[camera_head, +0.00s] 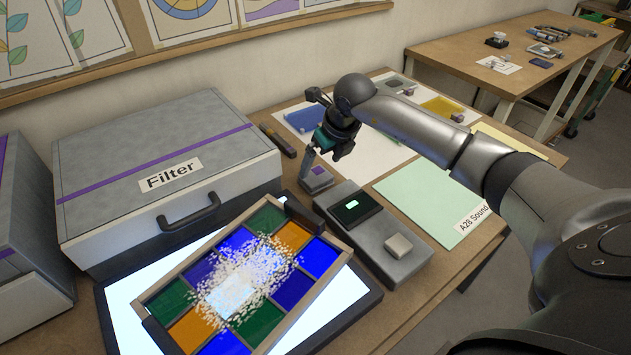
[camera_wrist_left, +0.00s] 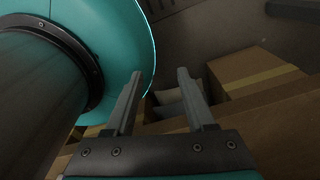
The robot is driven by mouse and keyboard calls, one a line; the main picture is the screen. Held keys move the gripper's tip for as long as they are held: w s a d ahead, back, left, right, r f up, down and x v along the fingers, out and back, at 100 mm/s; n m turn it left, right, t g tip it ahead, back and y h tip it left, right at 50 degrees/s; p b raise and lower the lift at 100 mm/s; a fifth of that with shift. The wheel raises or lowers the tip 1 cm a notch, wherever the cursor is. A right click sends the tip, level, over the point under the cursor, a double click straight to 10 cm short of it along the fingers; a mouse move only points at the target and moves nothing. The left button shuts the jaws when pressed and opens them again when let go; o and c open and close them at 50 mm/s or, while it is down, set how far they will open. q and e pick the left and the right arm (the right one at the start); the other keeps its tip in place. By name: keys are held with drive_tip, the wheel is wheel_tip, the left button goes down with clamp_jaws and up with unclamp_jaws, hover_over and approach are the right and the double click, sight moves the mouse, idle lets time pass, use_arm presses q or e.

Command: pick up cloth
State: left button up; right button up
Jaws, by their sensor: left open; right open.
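I cannot make out a cloth for certain in either view. My right gripper (camera_head: 313,132) is in the head view, over the back of the workbench, open with nothing visible between its fingers. My left gripper (camera_wrist_left: 160,98) shows only in the left wrist view, open and empty. Beyond its fingers is a pale object (camera_wrist_left: 180,98), too dim to identify.
A coloured glass panel (camera_head: 187,328) strewn with white grains lies tilted on a lit panel (camera_head: 345,303). A grey case marked Filter (camera_head: 150,140) stands behind. A grey device (camera_head: 365,228) and green sheet (camera_head: 425,195) are right. Cardboard boxes (camera_wrist_left: 250,75) show in the left wrist view.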

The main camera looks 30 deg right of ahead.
sight(316, 176)
drive_tip(key=b+x, duration=0.1)
drive_tip(key=x, duration=0.4)
drive_tip(key=shift+d+f, duration=0.15)
drive_tip(key=shift+f, duration=0.1)
drive_tip(key=shift+w+f, duration=0.15)
drive_tip(key=shift+f, duration=0.15)
drive_tip(key=shift+c, duration=0.5)
drive_tip(key=c, duration=0.7)
drive_tip(key=shift+c, duration=1.4)
use_arm(q)
drive_tip(key=shift+w+a+f, duration=0.2)
drive_tip(key=shift+w+f, duration=0.3)
drive_tip(key=shift+f, duration=0.2)
drive_tip(key=shift+d, duration=0.1)
use_arm(e)
drive_tip(key=shift+r, duration=0.15)
